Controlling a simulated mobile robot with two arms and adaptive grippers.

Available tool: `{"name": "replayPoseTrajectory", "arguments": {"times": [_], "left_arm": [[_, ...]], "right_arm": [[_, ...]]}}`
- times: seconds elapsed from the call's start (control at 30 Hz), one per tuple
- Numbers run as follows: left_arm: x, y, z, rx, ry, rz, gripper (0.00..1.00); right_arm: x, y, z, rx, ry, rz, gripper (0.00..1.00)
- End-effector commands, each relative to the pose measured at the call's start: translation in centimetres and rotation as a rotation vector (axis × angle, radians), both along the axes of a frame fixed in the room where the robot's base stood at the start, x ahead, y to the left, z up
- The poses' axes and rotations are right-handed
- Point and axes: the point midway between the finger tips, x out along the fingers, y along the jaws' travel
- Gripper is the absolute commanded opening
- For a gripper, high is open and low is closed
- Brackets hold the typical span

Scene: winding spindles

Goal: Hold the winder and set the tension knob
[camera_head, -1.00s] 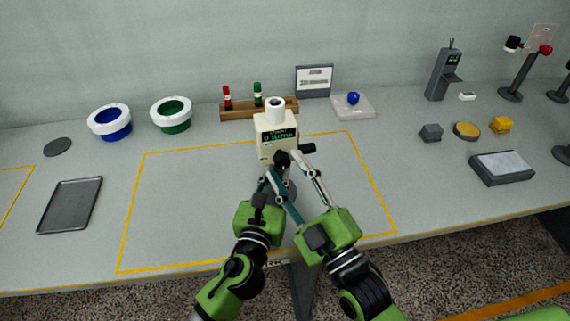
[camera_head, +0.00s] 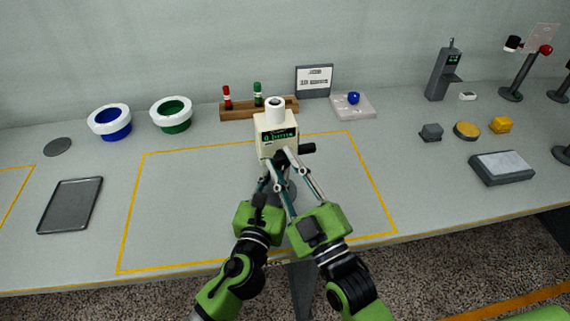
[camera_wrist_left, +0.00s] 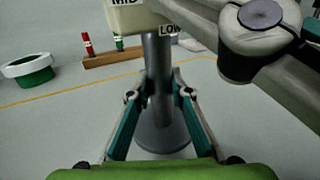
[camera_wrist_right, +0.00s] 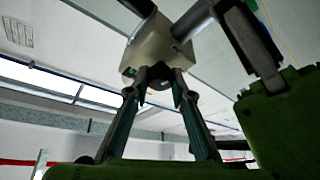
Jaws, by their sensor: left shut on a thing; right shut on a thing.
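The winder (camera_head: 276,134) is a cream box with a green-lit display and a white spool on top, standing upright inside the yellow outline. Its grey post (camera_wrist_left: 158,75) rises from a round base (camera_wrist_left: 164,137). My left gripper (camera_wrist_left: 160,93) is shut around the post, below the box. My right gripper (camera_wrist_right: 160,72) is shut on the black tension knob (camera_wrist_right: 160,82) on the box's front; the fingers partly hide the knob. "MID" and "LOW" labels show on the box in the left wrist view. A dark stub sticks out at the box's right side.
Behind the winder are a wooden rack (camera_head: 240,113) with red and green spindles, a sign (camera_head: 314,82) and a clear tray (camera_head: 364,110) with a blue ball. Blue and green bowls (camera_head: 172,125) and a dark tray (camera_head: 48,222) stand left. The outlined area is otherwise clear.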

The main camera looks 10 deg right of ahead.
Motion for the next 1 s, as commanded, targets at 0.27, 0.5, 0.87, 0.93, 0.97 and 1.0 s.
{"name": "replayPoseTrajectory", "arguments": {"times": [0.27, 0.5, 0.87, 0.93, 0.97, 1.0], "left_arm": [[-0.13, 0.11, -0.95, 0.007, 0.016, 0.002, 0.00], [-0.13, 0.13, -0.95, 0.007, 0.016, 0.002, 0.00], [-0.11, 0.13, -0.94, 0.007, 0.016, 0.003, 0.00], [-0.12, 0.13, -0.94, 0.007, 0.016, 0.002, 0.00], [-0.12, 0.13, -0.94, 0.007, 0.016, 0.002, 0.00], [-0.12, 0.13, -0.94, 0.007, 0.016, 0.002, 0.00]], "right_arm": [[-0.01, 0.07, -0.14, 0.249, 0.019, 0.000, 0.00], [-0.02, 0.08, -0.12, 0.256, 0.020, 0.001, 0.00], [-0.02, 0.08, -0.11, 0.254, 0.019, 0.001, 0.39], [-0.02, 0.07, -0.12, 0.254, 0.019, 0.001, 0.39], [-0.05, 0.07, -0.13, 0.254, 0.020, 0.001, 0.39], [-0.16, 0.04, -0.20, 0.254, 0.020, 0.001, 0.39]]}}
